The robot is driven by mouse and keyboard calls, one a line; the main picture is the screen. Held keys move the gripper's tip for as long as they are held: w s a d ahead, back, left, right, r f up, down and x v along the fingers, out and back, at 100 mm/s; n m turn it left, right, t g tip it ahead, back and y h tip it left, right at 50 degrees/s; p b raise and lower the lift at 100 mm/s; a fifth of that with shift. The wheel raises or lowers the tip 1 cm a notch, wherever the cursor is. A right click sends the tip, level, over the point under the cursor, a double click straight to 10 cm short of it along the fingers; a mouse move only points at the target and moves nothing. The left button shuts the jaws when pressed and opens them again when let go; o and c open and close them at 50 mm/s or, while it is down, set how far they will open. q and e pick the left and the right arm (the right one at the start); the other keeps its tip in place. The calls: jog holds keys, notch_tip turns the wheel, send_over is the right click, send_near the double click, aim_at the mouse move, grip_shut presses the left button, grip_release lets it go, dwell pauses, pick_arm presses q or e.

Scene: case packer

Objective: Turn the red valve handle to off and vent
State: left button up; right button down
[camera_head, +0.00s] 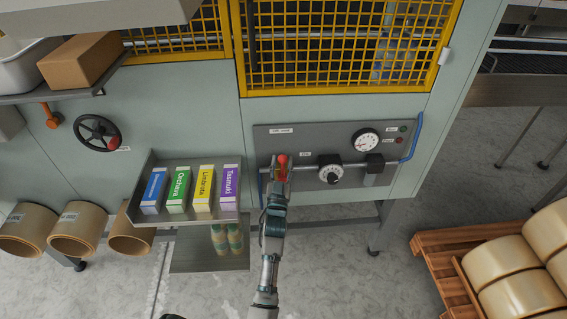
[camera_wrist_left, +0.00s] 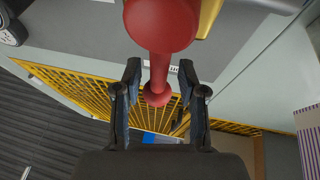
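The red valve handle (camera_head: 282,160) is on the left part of the grey pipe panel, below the yellow mesh guard. In the wrist view the handle (camera_wrist_left: 160,25) is large, with its stem running down to a red ball end (camera_wrist_left: 157,95). My left gripper (camera_head: 280,173) is at the handle, and its fingers partly cover the valve from the head camera. In the wrist view the open fingers (camera_wrist_left: 160,70) stand on either side of the red stem, with a small gap visible at each side. My right gripper is not in view.
A black dial (camera_head: 330,175) and a white gauge (camera_head: 366,140) are right of the valve. A tray (camera_head: 190,218) of several coloured cartons juts out at left. A black handwheel (camera_head: 98,132) is farther left. A pallet (camera_head: 437,262) with rolls stands at right.

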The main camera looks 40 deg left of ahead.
pick_arm(q)
jog(key=shift+o, duration=0.4)
jog(key=shift+r, duration=0.15)
jog(key=shift+d, duration=0.1)
jog(key=v, duration=1.2)
